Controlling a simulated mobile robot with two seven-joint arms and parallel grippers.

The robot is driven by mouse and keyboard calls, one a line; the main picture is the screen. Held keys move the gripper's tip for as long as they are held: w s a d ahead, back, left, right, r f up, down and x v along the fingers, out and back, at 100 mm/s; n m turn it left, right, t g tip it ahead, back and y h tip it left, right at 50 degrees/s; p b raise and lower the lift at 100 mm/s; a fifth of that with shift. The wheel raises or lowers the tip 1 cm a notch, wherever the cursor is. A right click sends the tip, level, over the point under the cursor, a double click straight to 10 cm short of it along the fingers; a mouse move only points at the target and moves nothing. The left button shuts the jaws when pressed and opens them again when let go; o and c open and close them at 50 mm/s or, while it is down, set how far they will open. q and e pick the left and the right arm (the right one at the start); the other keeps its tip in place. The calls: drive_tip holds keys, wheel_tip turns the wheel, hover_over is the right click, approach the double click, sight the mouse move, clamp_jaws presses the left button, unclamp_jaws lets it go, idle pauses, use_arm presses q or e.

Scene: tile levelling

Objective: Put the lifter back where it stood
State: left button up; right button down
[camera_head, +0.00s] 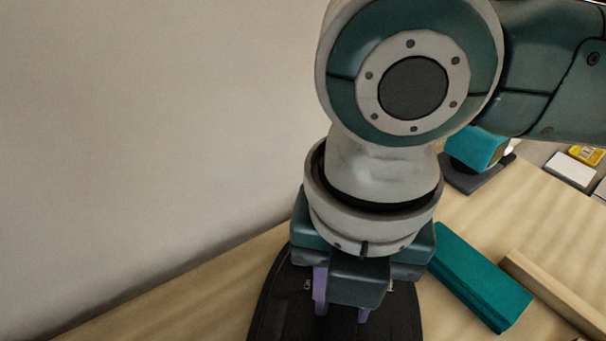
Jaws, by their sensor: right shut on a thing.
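My right gripper (340,300) is at the bottom middle of the head view, pointing down, with purple fingers. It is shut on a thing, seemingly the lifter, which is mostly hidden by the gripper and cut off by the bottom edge. A dark, round-edged body (268,315) shows on both sides of and behind the fingers. I cannot tell whether it is all part of the held thing or whether it touches the table. My left gripper is not in view.
On the wooden table (180,300) a long teal block (480,278) lies just right of the gripper, with a pale wooden bar (555,290) beside it. A teal thing on a dark base (475,150) stands behind. White and yellow boxes (585,155) are far right. A plain wall (150,120) borders the left.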

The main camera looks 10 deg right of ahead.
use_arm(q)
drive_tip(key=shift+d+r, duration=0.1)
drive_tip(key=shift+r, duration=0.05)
use_arm(e)
drive_tip(key=shift+f, duration=0.15)
drive_tip(key=shift+f, duration=0.4)
idle(0.6)
drive_tip(key=c, duration=0.6)
unclamp_jaws()
drive_tip(key=shift+o, duration=0.2)
